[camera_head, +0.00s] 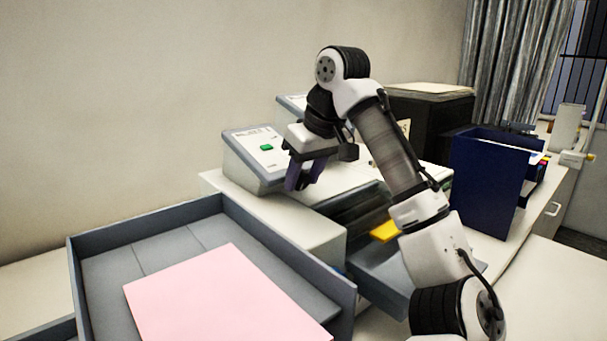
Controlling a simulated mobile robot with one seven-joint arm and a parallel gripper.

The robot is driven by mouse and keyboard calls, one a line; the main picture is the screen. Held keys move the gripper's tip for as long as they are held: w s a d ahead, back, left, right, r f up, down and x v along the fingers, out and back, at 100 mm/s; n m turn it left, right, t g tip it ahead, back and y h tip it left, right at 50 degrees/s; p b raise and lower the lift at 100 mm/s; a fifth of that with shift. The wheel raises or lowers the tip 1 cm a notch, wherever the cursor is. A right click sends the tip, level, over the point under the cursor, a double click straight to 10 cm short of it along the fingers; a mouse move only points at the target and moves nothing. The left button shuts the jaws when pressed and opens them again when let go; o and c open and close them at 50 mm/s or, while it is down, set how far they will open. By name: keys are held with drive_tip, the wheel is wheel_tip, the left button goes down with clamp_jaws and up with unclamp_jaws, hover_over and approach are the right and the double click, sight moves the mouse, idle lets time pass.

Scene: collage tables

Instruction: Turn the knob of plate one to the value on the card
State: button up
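A grey, sloped box with a white face (243,152) and a green button (266,147) stands at centre left; its lettering is too small to read. Another white sloped face (291,101) shows partly behind my arm. I cannot tell which is plate one. No knob is clearly visible; my gripper and arm cover part of this area. My gripper (304,181) points down just right of the green-button box, its two dark purple fingers apart with nothing seen between them. No card with a readable value can be made out.
A grey tray (90,247) with a pink sheet (222,298) lies in front. A yellow item (385,231) sits beside my arm in a grey holder. A dark blue bin (487,185) and a black box (430,112) stand right. The white tabletop (560,275) at lower right is clear.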

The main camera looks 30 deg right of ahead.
drive_tip(key=c, duration=0.6)
drive_tip(key=shift+y, duration=0.4)
drive_tip(key=y, duration=0.3)
drive_tip(key=shift+w+d+n+g+y, duration=0.15)
drive_tip(key=shift+d+n+g+y, duration=0.15)
drive_tip(key=shift+d+g+y, duration=0.1)
drive_tip(key=shift+w+d+f+n+g+y, duration=0.1)
drive_tip(key=shift+g+y, duration=0.1)
drive_tip(key=shift+y, duration=0.5)
drive_tip(key=shift+s+d+f+n+g+y, duration=0.1)
drive_tip(key=shift+g+y, duration=0.1)
drive_tip(key=shift+y, duration=0.5)
drive_tip(key=shift+w+n+g+y, duration=0.1)
drive_tip(key=shift+g+y, duration=0.1)
drive_tip(key=shift+y, duration=0.9)
drive_tip(key=o, duration=1)
drive_tip(key=shift+f, duration=0.1)
